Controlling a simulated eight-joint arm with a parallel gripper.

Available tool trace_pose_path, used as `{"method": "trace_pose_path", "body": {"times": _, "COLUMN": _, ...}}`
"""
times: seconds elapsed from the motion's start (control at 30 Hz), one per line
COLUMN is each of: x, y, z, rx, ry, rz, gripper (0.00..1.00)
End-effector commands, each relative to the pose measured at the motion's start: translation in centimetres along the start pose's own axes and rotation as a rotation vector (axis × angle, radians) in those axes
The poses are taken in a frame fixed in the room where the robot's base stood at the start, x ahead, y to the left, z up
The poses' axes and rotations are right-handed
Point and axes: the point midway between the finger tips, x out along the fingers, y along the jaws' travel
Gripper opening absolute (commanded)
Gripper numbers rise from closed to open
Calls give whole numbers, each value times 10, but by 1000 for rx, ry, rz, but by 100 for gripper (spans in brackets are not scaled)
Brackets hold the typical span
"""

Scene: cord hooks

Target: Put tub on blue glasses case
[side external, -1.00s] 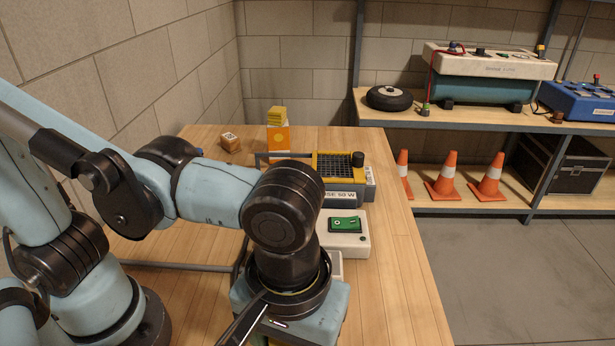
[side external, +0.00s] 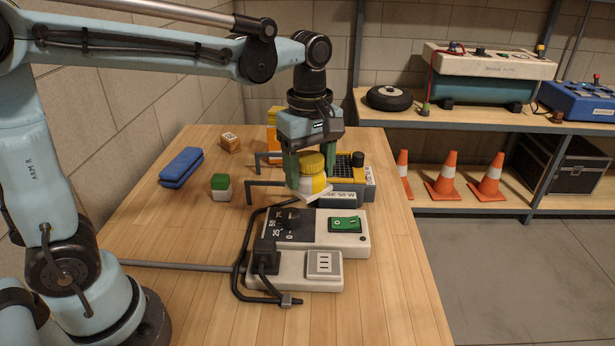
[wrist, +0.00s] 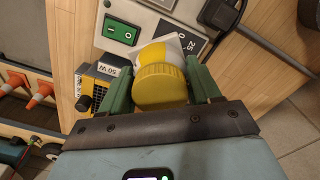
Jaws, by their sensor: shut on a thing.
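The tub has a yellow lid and a white and yellow body; in the side external view the tub (side external: 312,176) is between the green fingers of my gripper (side external: 310,168). My gripper is shut on the tub. In the wrist view the tub (wrist: 162,78) is between both fingers, its yellow lid toward the camera. It appears held above the hooks and boxes, tilted a little. The blue glasses case (side external: 181,167) lies closed on the wooden table at the left, well to the left of my gripper. The case is not in the wrist view.
A white power unit (side external: 345,232) with a dial and green switch stands in front, with a black cord and plug. A grey-yellow lamp unit (side external: 350,180) stands right of the tub. A green-topped block (side external: 221,187) sits between case and gripper. Dark hooks (side external: 262,184) stand nearby.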

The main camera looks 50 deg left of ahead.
Motion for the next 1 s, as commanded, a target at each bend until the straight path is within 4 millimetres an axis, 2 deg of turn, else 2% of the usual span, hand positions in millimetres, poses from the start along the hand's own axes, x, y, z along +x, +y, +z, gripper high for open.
{"method": "trace_pose_path", "body": {"times": 0.03, "x": -2, "y": 3, "z": -24, "rx": -64, "ry": 0, "rz": 0, "gripper": 30}}
{"method": "trace_pose_path", "body": {"times": 0.27, "x": -7, "y": -2, "z": -122, "rx": -316, "ry": 0, "rz": 0, "gripper": 30}}
{"method": "trace_pose_path", "body": {"times": 0.5, "x": -12, "y": -36, "z": -223, "rx": -576, "ry": 1, "rz": 0, "gripper": 30}}
{"method": "trace_pose_path", "body": {"times": 0.6, "x": -14, "y": -55, "z": -257, "rx": -668, "ry": 1, "rz": 0, "gripper": 30}}
{"method": "trace_pose_path", "body": {"times": 0.7, "x": -14, "y": -72, "z": -282, "rx": -739, "ry": 1, "rz": 0, "gripper": 30}}
{"method": "trace_pose_path", "body": {"times": 0.8, "x": -15, "y": -84, "z": -299, "rx": -787, "ry": 1, "rz": 0, "gripper": 30}}
{"method": "trace_pose_path", "body": {"times": 1.0, "x": -10, "y": -99, "z": -319, "rx": -825, "ry": 1, "rz": 0, "gripper": 30}}
